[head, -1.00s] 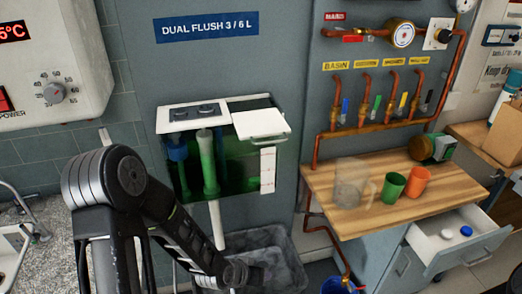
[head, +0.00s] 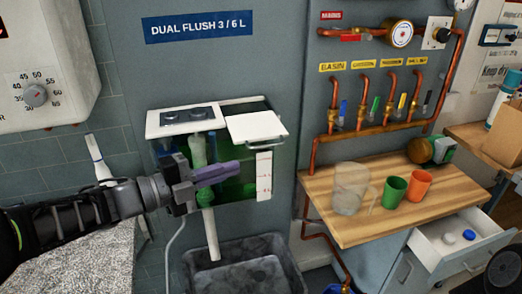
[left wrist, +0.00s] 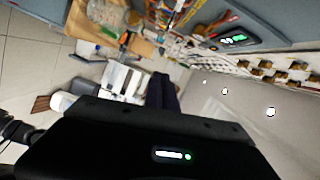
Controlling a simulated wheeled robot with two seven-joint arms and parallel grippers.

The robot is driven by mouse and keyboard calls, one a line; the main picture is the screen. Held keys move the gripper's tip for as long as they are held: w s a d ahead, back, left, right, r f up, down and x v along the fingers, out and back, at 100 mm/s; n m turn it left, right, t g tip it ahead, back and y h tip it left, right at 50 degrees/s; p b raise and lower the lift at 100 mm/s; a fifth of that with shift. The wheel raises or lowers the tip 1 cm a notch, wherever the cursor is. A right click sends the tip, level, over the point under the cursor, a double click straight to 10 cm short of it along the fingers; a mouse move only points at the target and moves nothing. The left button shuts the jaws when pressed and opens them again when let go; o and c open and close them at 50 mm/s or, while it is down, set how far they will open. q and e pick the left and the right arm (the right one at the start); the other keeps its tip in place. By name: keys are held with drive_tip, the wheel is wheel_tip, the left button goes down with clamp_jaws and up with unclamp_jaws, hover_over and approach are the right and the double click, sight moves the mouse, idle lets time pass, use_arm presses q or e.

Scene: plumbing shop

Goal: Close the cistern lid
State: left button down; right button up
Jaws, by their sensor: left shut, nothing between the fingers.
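The cistern (head: 264,176) is a clear-walled tank with green contents, on the grey wall panel. Its white lid (head: 256,126) has a bar handle on its front edge and covers the front right of the top. A dark gap shows behind the lid, and I cannot tell how far it is tilted. A white panel with two dark buttons (head: 188,119) covers the left of the top. My left gripper (head: 236,168) is shut and empty in front of the tank, below the lid and apart from it. Its dark fingers (left wrist: 163,92) also show in the left wrist view. My right gripper is not seen.
A grey tub (head: 240,270) stands below the cistern. To the right, a wooden counter (head: 330,212) holds a clear jug (head: 350,187), a green cup (head: 394,189) and an orange cup (head: 418,185). An open drawer (head: 455,236) juts out beneath. Copper pipes (head: 311,170) run beside the cistern.

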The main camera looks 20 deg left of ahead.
sight(251, 130)
use_arm(q)
drive_tip(key=w+d+f+p, duration=0.1)
drive_tip(key=w+d+p, duration=0.2)
drive_tip(key=w, duration=0.7)
drive_tip(key=shift+w+d+f, duration=0.2)
drive_tip(key=shift+w+d, duration=0.1)
drive_tip(key=shift+d, duration=0.55)
drive_tip(key=shift+w+a, duration=0.1)
drive_tip(key=w+a, duration=0.1)
drive_tip(key=w, duration=0.1)
drive_tip(key=w+a, duration=0.2)
drive_tip(key=w, duration=0.1)
drive_tip(key=w+a, duration=0.2)
drive_tip(key=w, duration=0.1)
drive_tip(key=shift+a, duration=0.1)
drive_tip(key=shift+r, duration=0.1)
